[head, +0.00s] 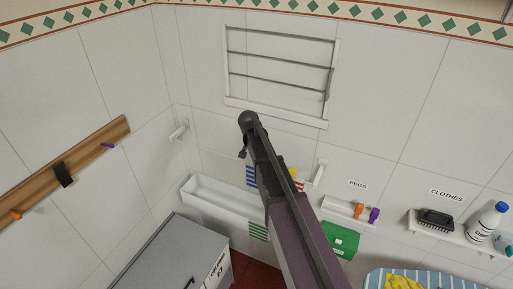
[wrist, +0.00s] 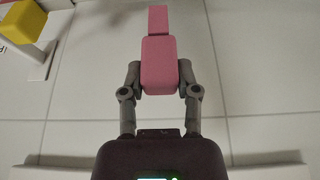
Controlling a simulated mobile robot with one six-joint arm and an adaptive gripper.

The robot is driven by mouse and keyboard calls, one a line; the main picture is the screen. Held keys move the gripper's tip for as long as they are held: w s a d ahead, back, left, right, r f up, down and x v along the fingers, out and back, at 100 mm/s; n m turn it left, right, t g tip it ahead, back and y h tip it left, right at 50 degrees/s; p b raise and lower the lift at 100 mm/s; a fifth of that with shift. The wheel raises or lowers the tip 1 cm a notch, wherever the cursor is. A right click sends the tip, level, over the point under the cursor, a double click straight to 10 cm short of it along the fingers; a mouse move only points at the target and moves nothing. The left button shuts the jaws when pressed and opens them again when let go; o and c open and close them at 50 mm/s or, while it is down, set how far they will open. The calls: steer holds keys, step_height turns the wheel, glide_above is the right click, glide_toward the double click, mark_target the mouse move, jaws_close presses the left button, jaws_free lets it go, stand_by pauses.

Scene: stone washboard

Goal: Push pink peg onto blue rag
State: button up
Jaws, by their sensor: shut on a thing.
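The pink peg (wrist: 158,62) shows large in the wrist view, pointing up and away from me. My gripper (wrist: 158,82) is shut on it, with one grey finger on each side. The peg's far end is narrower and appears free of any cloth. In the head view my dark arm crosses the middle, and the peg and fingers cannot be made out. A blue-and-white striped rag (head: 251,176) hangs low on the wall just left of my arm. It is partly hidden by the arm and does not show in the wrist view.
A yellow block (wrist: 28,27) sits on a white bracket at the wrist view's upper left. A red-striped rag (head: 299,185) and green-striped rag (head: 258,232) hang near my arm. A white trough (head: 215,203) is below. Orange (head: 359,210) and purple (head: 374,214) pegs stand on a shelf.

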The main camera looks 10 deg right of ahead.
steer(key=shift+f+b, duration=2.2)
steer(key=shift+f, duration=0.15)
steer(key=shift+f+b, duration=1.1)
steer(key=o, duration=0.8)
steer(key=shift+r, duration=0.15)
